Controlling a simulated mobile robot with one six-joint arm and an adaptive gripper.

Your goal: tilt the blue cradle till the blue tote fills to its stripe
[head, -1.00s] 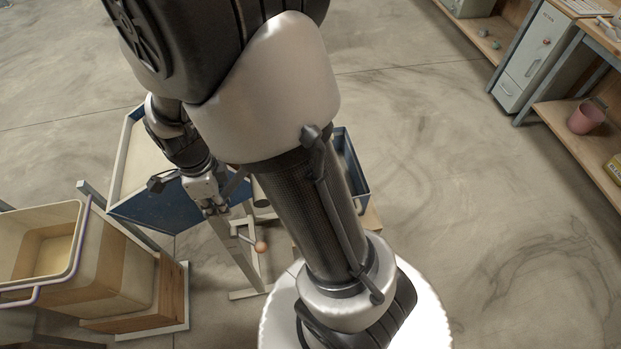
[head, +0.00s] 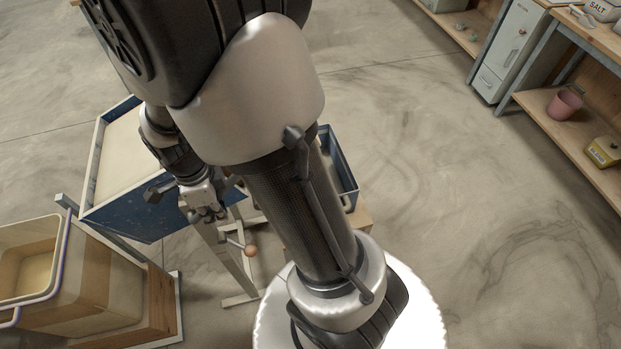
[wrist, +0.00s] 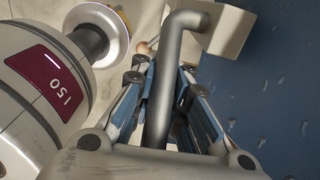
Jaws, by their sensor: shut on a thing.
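The blue cradle (head: 130,222) is at the left in the head view, a blue box with pale contents, on a pale stand. Its scuffed blue wall fills the right of the wrist view (wrist: 270,90). My gripper (head: 210,212) is at its near right side; in the wrist view its fingers (wrist: 162,95) are shut around a bent grey bar handle (wrist: 163,85). The blue tote (head: 346,172) stands right of the cradle, mostly hidden behind my arm. Its stripe and fill level are hidden.
A beige bin (head: 85,285) with a wooden base stands at the lower left, close to the cradle. An orange ball knob (head: 250,251) is on a rod by the stand. Workbenches with a pink bucket (head: 564,104) line the right. The floor between is clear.

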